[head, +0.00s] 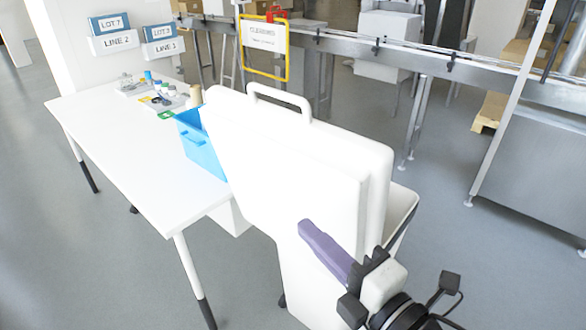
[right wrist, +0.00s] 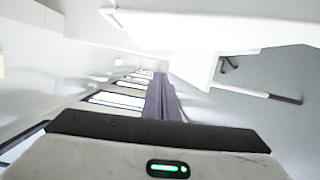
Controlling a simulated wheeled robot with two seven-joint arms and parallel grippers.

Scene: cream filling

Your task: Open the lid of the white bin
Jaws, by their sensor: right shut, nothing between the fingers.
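The white bin (head: 305,285) stands at the right end of the white table in the head view. Its large white lid (head: 270,150), with a loop handle (head: 280,100) along the upper edge, stands raised and tilted above the body. The inside of the bin is hidden from me. My right gripper (head: 308,230) is at the lower right, its purple fingers shut and empty, overlapping the bin in the picture; I cannot tell whether they touch it. The shut fingers (right wrist: 161,88) also show in the right wrist view. My left gripper is not in view.
A white table (head: 130,150) holds a blue crate (head: 202,150) close beside the lid, and several small containers farther back. A yellow-framed sign (head: 264,47) hangs by the steel conveyor (head: 400,50) behind. Grey floor (head: 465,255) is clear at the right.

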